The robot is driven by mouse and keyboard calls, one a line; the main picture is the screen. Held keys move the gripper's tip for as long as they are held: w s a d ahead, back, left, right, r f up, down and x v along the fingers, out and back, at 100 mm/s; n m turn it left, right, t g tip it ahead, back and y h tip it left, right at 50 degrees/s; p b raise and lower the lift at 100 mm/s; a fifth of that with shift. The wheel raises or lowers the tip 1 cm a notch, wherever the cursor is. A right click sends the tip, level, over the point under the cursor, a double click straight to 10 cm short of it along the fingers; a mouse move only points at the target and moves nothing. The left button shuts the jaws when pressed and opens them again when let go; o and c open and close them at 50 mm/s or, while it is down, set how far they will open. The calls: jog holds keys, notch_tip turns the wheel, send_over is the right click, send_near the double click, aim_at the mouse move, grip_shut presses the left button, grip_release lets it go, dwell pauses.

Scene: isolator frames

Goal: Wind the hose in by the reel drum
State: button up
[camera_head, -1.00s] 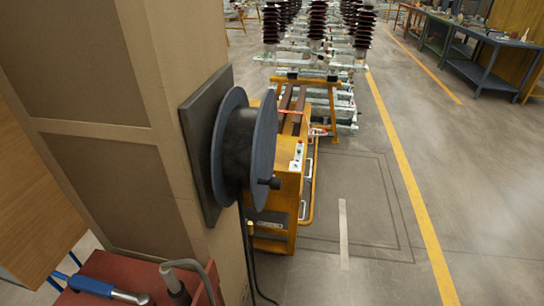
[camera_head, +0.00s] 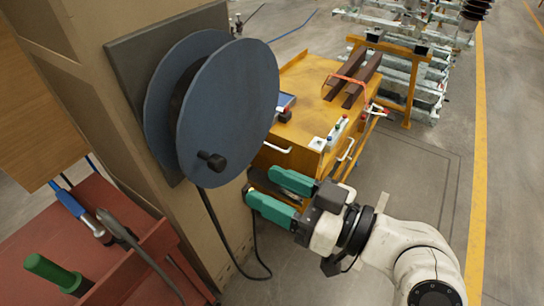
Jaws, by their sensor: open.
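The reel drum (camera_head: 235,105) is a blue-grey double disc on a dark plate on the side of a tan column. A short dark crank knob (camera_head: 212,160) sticks out from the lower part of its front disc. The black hose (camera_head: 214,220) hangs from under the drum and curves in a loop near the floor. My gripper (camera_head: 258,188) has green fingers spread apart and is open and empty. In the picture it is to the right of and below the drum, apart from the knob. The hose wound on the drum is mostly hidden behind the front disc.
A yellow cart (camera_head: 310,110) with buttons and dark bars stands behind my gripper. A red bench (camera_head: 60,240) with a green-handled tool (camera_head: 55,272) and a blue-handled tool (camera_head: 75,205) is at the lower left. Grey floor (camera_head: 425,170) is clear at the right.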

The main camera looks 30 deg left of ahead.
aim_at(222, 165)
jog(key=a+p, duration=0.1)
jog(key=a, duration=0.4)
jog(key=a+p, duration=0.1)
jog(key=a, duration=0.4)
jog(key=shift+w+a+p, duration=0.2)
jog(key=shift+a+p, duration=0.1)
grip_shut()
